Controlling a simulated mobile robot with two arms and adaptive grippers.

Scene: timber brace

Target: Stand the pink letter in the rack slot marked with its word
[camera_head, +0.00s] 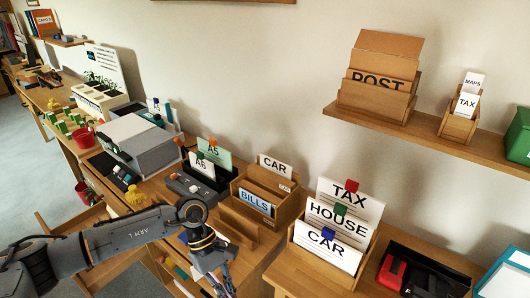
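I cannot make out a pink letter in this view. A wooden rack (284,212) stands mid-desk, with a white CAR card (275,165) at its back and a pale blue BILLS card (256,201) at its front. To its right a second wooden rack (312,268) holds white cards marked TAX (345,190), HOUSE (338,217) and CAR (328,248), one behind another. My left gripper (222,284) points down near the desk's front edge, left of the second rack. Its fingertips are not clear, and I see nothing certain in it. My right gripper is out of view.
A wall shelf (430,146) carries a POST box (376,98) and a small TAX and MAPS holder (459,127). A grey printer-like box (139,143) stands left, with A6 (201,165) and A5 cards beside it. A black tray (430,275) lies right. An open drawer is below.

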